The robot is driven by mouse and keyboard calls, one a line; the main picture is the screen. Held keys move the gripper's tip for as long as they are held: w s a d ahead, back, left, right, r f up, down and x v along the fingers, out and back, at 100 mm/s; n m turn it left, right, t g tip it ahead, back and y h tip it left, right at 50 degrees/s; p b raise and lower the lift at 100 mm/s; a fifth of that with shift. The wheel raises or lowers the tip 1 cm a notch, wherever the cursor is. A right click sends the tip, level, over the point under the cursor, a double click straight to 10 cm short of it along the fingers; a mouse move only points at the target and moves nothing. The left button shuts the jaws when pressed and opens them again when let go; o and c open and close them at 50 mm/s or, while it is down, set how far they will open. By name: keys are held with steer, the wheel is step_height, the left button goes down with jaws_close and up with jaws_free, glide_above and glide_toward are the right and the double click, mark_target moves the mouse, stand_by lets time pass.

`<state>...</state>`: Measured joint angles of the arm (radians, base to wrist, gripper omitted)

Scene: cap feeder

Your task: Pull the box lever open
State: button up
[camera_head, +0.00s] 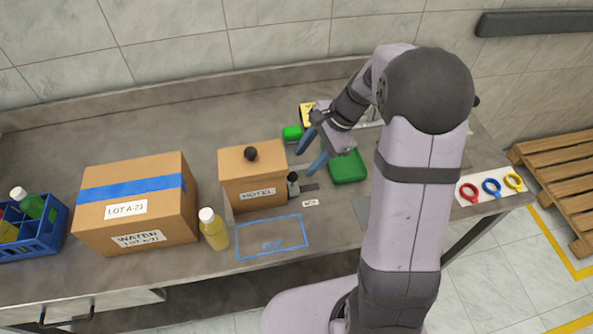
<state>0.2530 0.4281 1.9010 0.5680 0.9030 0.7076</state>
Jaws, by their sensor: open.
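A small brown box (250,190) with a white label and a black knob (251,154) on top stands on the grey counter. A small dark upright piece (293,183) sits against its right side; it looks like a lever or a small bottle, and I cannot tell which. My gripper (303,162) is open and empty, its two blue fingers spread and pointing down-left, just right of the box's upper right corner. It appears apart from the box and the dark piece. My arm hides part of the counter behind it.
A large carton (135,216), a yellow bottle (213,230) and a blue crate (36,244) stand left. A blue outlined area (272,236) in front is empty.

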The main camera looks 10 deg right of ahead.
mark_target(295, 173)
steer(key=shift+p+x, duration=0.65)
steer(key=shift+x, duration=2.85)
